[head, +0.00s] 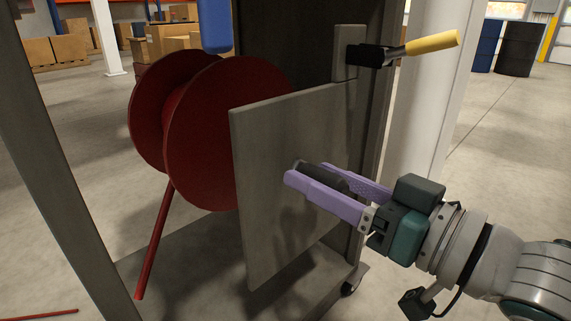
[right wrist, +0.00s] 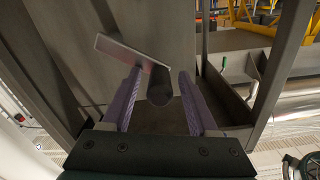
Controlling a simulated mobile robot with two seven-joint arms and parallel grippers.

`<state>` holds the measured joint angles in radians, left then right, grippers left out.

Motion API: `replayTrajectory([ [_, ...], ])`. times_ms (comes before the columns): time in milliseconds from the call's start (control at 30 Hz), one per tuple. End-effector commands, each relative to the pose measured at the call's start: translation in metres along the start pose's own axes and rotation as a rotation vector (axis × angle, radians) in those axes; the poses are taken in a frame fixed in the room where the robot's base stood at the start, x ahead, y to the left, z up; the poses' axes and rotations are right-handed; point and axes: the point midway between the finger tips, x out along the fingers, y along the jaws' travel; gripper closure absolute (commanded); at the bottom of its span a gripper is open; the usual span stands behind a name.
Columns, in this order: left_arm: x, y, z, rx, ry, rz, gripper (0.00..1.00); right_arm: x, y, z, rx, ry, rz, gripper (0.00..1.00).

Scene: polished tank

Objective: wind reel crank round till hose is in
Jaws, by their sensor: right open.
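The red reel (head: 225,135) stands left of a grey upright panel (head: 285,180) in the head view. A red hose length (head: 155,240) hangs from the reel down towards the floor. The crank's dark round handle (head: 320,180) lies between the purple fingers of my right gripper (head: 308,174). In the right wrist view, the handle (right wrist: 159,86) sits between the two open fingers (right wrist: 160,78), with a gap visible on its right side. The flat grey crank arm (right wrist: 118,50) runs up and left from it. My left gripper is not in view.
A lever with a yellow grip (head: 432,43) sticks out at the upper right of the frame. A blue object (head: 215,25) hangs above the reel. A red strip (head: 38,314) lies on the floor at lower left. Dark drums (head: 519,48) and boxes stand far behind.

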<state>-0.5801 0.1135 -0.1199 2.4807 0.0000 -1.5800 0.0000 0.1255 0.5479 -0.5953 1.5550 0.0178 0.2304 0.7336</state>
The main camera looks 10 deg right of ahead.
Motion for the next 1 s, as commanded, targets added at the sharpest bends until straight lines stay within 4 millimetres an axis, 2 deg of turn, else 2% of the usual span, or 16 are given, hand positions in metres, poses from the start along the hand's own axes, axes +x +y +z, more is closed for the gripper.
replayTrajectory([
  [167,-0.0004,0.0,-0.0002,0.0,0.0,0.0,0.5,-0.0002,0.0,0.0,0.0,-0.001,0.0,0.41],
  [700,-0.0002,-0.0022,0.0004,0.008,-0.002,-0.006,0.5,-0.0005,0.0,0.0001,0.0,-0.001,0.0,1.0],
  [1000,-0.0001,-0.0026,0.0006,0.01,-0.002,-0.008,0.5,-0.0005,-0.0001,0.0001,0.0,0.0,0.0,1.0],
])
